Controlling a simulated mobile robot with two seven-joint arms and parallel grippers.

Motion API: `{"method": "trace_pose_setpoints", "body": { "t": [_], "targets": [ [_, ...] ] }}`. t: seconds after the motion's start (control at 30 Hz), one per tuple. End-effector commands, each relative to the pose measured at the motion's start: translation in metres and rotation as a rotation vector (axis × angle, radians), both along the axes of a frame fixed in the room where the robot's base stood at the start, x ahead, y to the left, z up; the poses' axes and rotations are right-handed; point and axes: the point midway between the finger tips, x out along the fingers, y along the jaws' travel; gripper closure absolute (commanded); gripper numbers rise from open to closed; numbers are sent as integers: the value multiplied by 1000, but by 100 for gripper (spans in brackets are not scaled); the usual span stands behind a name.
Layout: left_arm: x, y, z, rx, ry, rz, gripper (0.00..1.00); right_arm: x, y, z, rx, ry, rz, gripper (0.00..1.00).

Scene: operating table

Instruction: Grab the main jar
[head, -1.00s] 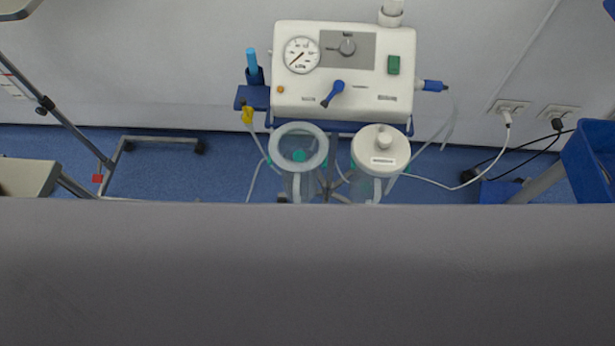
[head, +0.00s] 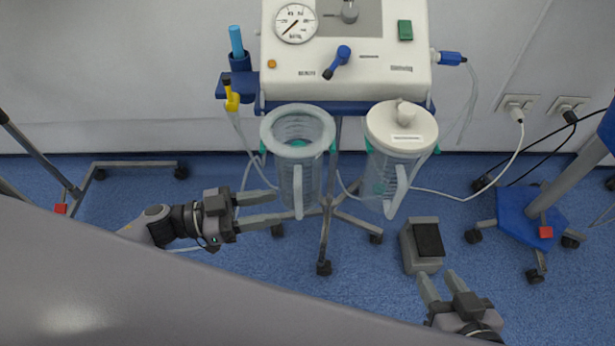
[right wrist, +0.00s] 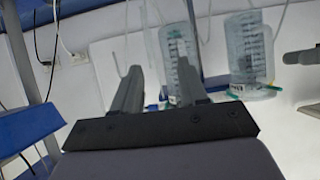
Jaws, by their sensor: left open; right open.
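Two clear graduated jars with handles hang below the suction unit. The left jar (head: 299,160) has an open top; the right jar (head: 390,165) has a white lid. I cannot tell which is the main jar. In the head view my left gripper (head: 283,207) is open, its fingers pointing right toward the lower part of the left jar and overlapping it in the picture. My right gripper (head: 439,278) is open and empty, below and right of the right jar. In the right wrist view its open fingers (right wrist: 159,85) point toward the jars, partly covering one.
The suction unit (head: 345,75) with gauge stands against the wall on a wheeled stand (head: 327,205). A grey foot pedal (head: 422,246) lies on the floor near my right gripper. A blue wheeled cart (head: 530,215) stands at right. A grey surface (head: 150,290) fills the lower left.

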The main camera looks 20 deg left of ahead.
Motion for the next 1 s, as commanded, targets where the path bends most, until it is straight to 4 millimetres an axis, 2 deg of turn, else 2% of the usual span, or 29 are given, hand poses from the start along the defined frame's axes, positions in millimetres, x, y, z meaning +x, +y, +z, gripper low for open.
{"method": "trace_pose_setpoints", "body": {
  "t": [0.5, 0.77, 0.8, 0.87, 0.9, 0.93, 1.0],
  "targets": [
    [37, -54, 2, -4, -2, 1, 57, 4, 9, 2, 19, -29, 21, 57],
    [38, -57, 2, -2, 0, 2, 57, 4, 10, 3, 25, -27, 22, 57],
    [38, -57, 2, -2, 0, 2, 64, 4, 10, 3, 25, -27, 22, 57],
    [38, -57, 2, -2, 0, 2, 84, 4, 10, 3, 25, -27, 22, 57],
    [38, -57, 2, -2, 0, 2, 96, 4, 10, 3, 25, -27, 22, 57],
    [38, -57, 2, -2, 0, 2, 100, 4, 10, 3, 25, -27, 22, 57],
    [38, -56, 2, -3, 0, 2, 100, 4, 10, 3, 25, -27, 22, 57]
  ]
}}
